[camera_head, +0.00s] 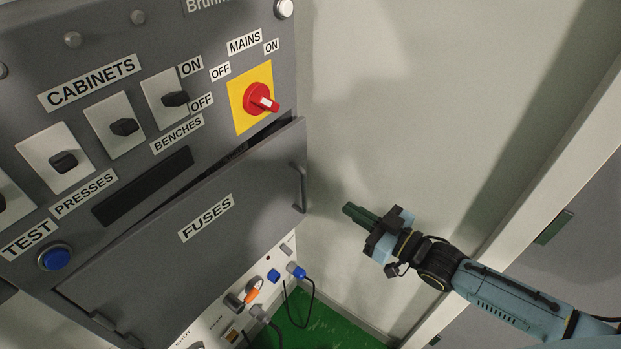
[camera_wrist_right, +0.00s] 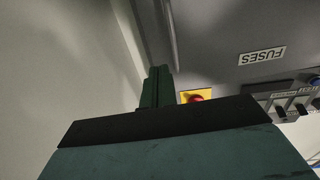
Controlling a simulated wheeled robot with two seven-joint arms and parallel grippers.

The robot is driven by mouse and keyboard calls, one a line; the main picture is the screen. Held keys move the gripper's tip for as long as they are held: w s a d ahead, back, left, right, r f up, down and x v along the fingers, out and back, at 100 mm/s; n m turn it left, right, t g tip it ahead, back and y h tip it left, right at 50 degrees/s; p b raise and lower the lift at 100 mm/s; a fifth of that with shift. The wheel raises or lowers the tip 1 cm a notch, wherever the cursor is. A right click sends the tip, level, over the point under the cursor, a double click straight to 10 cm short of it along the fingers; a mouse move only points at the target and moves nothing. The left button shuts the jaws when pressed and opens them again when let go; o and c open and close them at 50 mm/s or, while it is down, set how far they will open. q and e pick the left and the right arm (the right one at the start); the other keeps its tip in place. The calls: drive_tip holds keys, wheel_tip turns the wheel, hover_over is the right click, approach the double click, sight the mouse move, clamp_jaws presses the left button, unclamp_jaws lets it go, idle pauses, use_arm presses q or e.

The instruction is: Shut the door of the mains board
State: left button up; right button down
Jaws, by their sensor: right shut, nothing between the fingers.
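The mains board (camera_head: 150,30) is a grey panel at the left of the head view. Its grey door (camera_head: 150,250), labelled FUSES, stands slightly ajar, with a dark gap along its upper edge. The door handle (camera_head: 298,187) is a vertical bar near its right edge. In the right wrist view the door (camera_wrist_right: 225,30) fills the upper right. My right gripper (camera_head: 350,210) is shut and empty, to the right of the handle and apart from it. Its green fingers (camera_wrist_right: 156,88) also show in the right wrist view. My left gripper is not in view.
A red rotary mains switch on a yellow plate (camera_head: 240,112) sits above the door. Several black toggle switches and a blue button (camera_head: 54,257) are at the left. Sockets with plugs and cables (camera_head: 296,270) lie below. A pale wall (camera_head: 400,90) stands at right.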

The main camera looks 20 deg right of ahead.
drive_tip(key=x, duration=1.2)
drive_tip(key=shift+w+p, duration=0.3)
drive_tip(key=shift+p, duration=0.15)
drive_tip(key=shift+a, duration=0.1)
